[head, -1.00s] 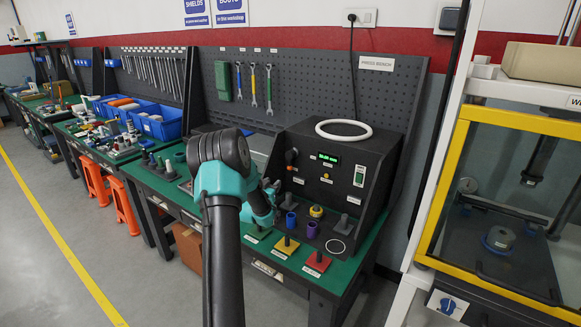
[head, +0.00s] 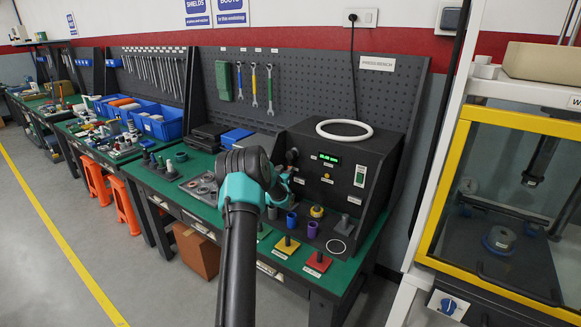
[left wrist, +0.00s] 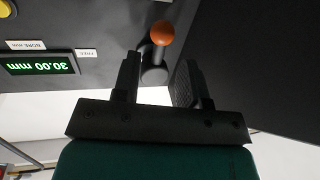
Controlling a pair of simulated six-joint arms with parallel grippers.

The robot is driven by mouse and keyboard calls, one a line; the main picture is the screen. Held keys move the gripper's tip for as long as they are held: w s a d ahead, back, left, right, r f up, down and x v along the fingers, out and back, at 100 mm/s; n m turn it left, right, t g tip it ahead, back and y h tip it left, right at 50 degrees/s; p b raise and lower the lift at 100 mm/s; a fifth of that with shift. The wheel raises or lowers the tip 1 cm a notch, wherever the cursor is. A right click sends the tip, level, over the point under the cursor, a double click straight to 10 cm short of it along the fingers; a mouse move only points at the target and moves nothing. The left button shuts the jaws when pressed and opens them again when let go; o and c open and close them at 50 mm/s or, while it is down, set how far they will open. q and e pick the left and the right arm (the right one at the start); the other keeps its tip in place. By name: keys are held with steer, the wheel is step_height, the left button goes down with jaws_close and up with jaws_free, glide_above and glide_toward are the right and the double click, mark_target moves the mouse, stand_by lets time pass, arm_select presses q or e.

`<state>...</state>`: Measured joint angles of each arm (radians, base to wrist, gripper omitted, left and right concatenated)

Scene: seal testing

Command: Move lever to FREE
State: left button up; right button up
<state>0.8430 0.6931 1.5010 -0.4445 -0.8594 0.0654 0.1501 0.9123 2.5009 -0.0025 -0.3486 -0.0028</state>
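The lever has an orange ball knob (left wrist: 162,34) on a dark stem, seen at the top middle of the left wrist view. It comes from the dark panel of the press machine (head: 340,180), beside a small FREE label (left wrist: 87,54). My left gripper (left wrist: 160,68) is open, its two dark fingers on either side of the lever's stem in that picture, with gaps showing; contact cannot be told. In the head view my left gripper (head: 282,183) is at the machine's left front, and my own arm partly hides it. My right gripper is not in view.
The green display (head: 330,159) also shows in the left wrist view, reading 30.00 mm. A yellow-framed cabinet (head: 447,190) is at the right.

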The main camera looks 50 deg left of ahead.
mark_target(290, 165)
arm_select(q)
steer(key=shift+x, duration=2.9)
steer(key=shift+c, duration=0.3)
jaws_close()
